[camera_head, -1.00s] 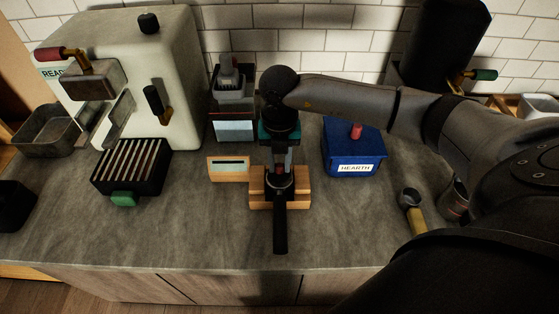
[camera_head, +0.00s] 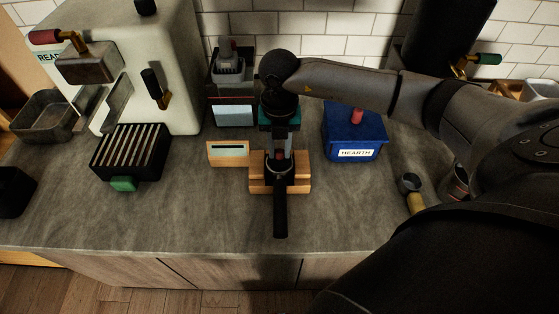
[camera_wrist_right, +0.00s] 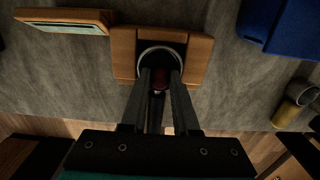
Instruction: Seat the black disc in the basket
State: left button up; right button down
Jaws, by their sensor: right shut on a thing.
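The basket (camera_wrist_right: 143,62) is a round metal-rimmed cup in a wooden stand (camera_head: 258,184). Its black handle (camera_head: 280,213) points toward the counter's front edge. My right gripper (camera_head: 280,156) points straight down over the basket. In the wrist view its two fingers (camera_wrist_right: 160,80) reach to the basket's opening and are shut on a small dark reddish piece. I take this piece to be part of the black disc; the disc itself is mostly hidden by the fingers and cannot be told from the dark basket interior. My left gripper is not in view.
A blue box labelled HEARTH (camera_head: 354,140) stands right of the stand. A small wooden sign (camera_head: 228,153) and a grey scale-like device (camera_head: 232,116) stand left. A cream machine (camera_head: 115,50) and slatted black tray (camera_head: 130,153) are farther left. The front counter is clear.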

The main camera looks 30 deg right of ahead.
jog(key=shift+f+b, duration=0.35)
jog(key=shift+f, duration=0.15)
dwell(0.4)
jog(key=c, duration=0.6)
grip_release()
